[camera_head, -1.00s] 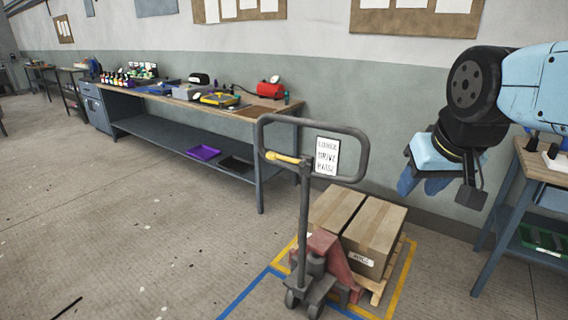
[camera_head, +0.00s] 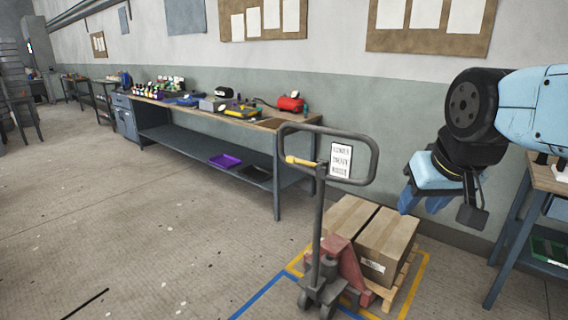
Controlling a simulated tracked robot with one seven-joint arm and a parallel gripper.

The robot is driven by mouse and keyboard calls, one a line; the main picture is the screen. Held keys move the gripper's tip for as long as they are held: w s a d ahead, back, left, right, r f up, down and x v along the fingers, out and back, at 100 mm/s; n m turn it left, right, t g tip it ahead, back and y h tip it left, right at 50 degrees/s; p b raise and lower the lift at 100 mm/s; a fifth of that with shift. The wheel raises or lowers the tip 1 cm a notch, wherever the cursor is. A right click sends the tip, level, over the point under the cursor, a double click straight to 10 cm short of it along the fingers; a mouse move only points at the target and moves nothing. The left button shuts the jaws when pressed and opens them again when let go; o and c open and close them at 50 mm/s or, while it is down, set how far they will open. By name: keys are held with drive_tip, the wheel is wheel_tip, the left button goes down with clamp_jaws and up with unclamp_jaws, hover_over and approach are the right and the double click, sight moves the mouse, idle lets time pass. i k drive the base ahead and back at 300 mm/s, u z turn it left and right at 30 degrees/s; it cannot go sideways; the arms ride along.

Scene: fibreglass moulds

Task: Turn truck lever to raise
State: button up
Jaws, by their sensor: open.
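The red pallet truck (camera_head: 348,264) stands at the lower middle with its grey handle loop (camera_head: 376,158) upright. The yellow lever (camera_head: 301,162) sits at the left inside of the loop, lying nearly level. A small white sign with unreadable print (camera_head: 341,160) hangs in the loop's right part. The truck is at a wooden pallet (camera_head: 385,296) bearing cardboard boxes (camera_head: 388,243). My gripper (camera_head: 408,197) is at the right, with blue fingers pointing down and left. It is open and empty, apart from the handle and right of it in the picture.
A long workbench (camera_head: 268,122) with tools and bottles runs along the wall behind the truck. Another bench (camera_head: 515,235) stands at the right edge. Yellow and blue floor lines (camera_head: 262,297) surround the pallet. The floor to the left is clear.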

sight(292, 159)
drive_tip(key=u, duration=0.05)
drive_tip(key=i, duration=0.9)
drive_tip(key=z, duration=0.1)
